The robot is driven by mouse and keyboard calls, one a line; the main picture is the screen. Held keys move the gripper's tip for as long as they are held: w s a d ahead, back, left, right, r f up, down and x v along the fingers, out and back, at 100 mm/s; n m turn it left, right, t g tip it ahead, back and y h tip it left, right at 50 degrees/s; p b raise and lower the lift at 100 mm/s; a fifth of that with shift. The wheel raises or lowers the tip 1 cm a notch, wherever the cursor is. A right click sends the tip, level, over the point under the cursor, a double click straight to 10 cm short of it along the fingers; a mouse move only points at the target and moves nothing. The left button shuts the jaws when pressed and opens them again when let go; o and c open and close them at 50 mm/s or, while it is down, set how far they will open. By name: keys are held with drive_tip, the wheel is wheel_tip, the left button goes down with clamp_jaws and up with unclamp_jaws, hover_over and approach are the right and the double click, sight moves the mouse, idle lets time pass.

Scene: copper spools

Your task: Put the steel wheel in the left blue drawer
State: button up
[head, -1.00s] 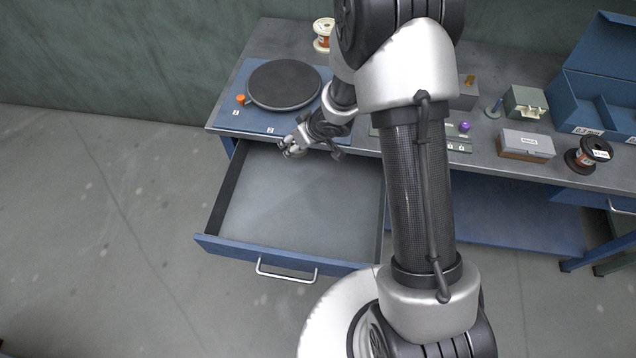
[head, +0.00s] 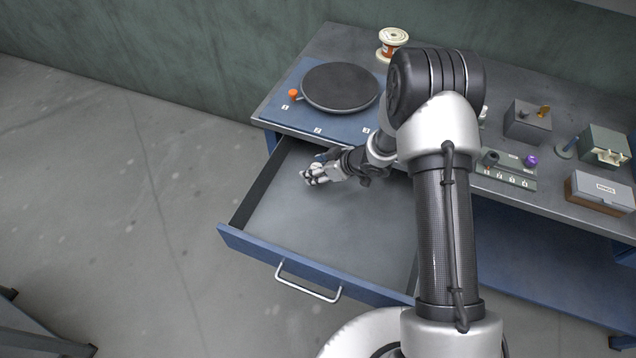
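The left blue drawer (head: 335,230) is pulled far out below the bench top, and its visible grey floor is bare. My gripper (head: 312,176) is over the back part of the drawer, just in front of the bench edge. Its fingers are small and pale here. I cannot tell whether they are open or shut, or whether they hold anything. I cannot make out the steel wheel as a separate thing in this view. My arm hides part of the bench and the drawer's right side.
A dark round turntable (head: 340,87) with an orange knob sits on a blue plate on the bench. A copper spool (head: 392,42) stands behind it. A switch panel (head: 506,170) and grey boxes (head: 527,121) are on the right. The floor left of the drawer is clear.

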sight(319, 186)
drive_tip(key=shift+f+b, duration=0.95)
drive_tip(key=shift+f, duration=1.35)
drive_tip(key=shift+f, duration=0.1)
drive_tip(key=shift+f, duration=0.1)
drive_tip(key=o, duration=1.3)
drive_tip(key=shift+c, duration=0.2)
drive_tip(key=shift+s+d+r, duration=0.1)
drive_tip(key=shift+d+r, duration=0.1)
drive_tip(key=shift+r, duration=0.2)
drive_tip(key=p+v, duration=0.4)
drive_tip(key=v, duration=0.7)
drive_tip(key=shift+d+p, duration=0.2)
drive_tip(key=shift+p, duration=0.1)
drive_tip(key=shift+r, duration=0.15)
